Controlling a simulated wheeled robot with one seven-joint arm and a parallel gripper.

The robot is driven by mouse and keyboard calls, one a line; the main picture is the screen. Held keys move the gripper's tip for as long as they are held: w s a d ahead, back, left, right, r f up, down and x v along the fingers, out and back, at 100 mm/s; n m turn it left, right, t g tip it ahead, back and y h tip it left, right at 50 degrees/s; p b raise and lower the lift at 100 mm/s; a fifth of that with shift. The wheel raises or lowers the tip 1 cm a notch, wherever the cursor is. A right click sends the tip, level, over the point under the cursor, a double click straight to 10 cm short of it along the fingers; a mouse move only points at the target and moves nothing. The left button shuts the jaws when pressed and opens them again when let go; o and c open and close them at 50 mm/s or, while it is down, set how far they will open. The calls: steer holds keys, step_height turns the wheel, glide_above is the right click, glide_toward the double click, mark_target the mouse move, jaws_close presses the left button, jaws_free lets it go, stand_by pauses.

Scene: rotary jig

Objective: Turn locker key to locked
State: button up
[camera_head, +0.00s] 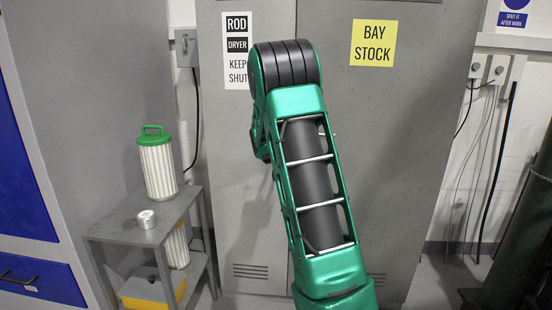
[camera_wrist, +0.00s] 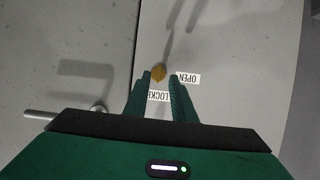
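The locker key shows in the wrist view as a small brass-coloured round piece (camera_wrist: 159,72) on the grey locker door. My gripper (camera_wrist: 160,76) is open, with one green finger on each side of the key and a gap between them. The key seems at or just beyond the fingertips; contact is not visible. An upside-down OPEN label (camera_wrist: 188,78) lies right of the key, and a LOCKED label (camera_wrist: 159,96) lies below it, partly hidden by the fingers. In the head view the locker (camera_head: 390,130) stands behind my arm, which hides the key and my gripper.
A silver bar handle (camera_wrist: 65,112) sticks out at the left in the wrist view. In the head view a grey shelf stand (camera_head: 125,232) at the left holds a green-topped filter cartridge (camera_head: 158,168) and a small metal can (camera_head: 146,219). Dark cylinders stand at the right.

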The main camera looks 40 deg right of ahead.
steer(key=v, duration=0.6)
steer(key=shift+a, duration=0.2)
steer(key=shift+s, duration=0.1)
steer(key=s+a+f+n+g+y, duration=0.1)
steer(key=s+a+f+g+y, duration=0.1)
steer(key=s+a, duration=0.7)
steer(key=s+a+f+n+g+y, duration=0.1)
steer(key=s+a+g+y, duration=0.3)
steer(key=s+a, duration=0.6)
steer(key=s+a+f+n+g+y, duration=0.1)
steer(key=s+a+f+y, duration=0.3)
steer(key=s+a, duration=0.6)
steer(key=s+g, duration=0.1)
steer(key=s, duration=1.1)
steer(key=shift+s+n+g, duration=0.25)
steer(key=shift+n+g, duration=0.05)
steer(key=shift+g, duration=0.1)
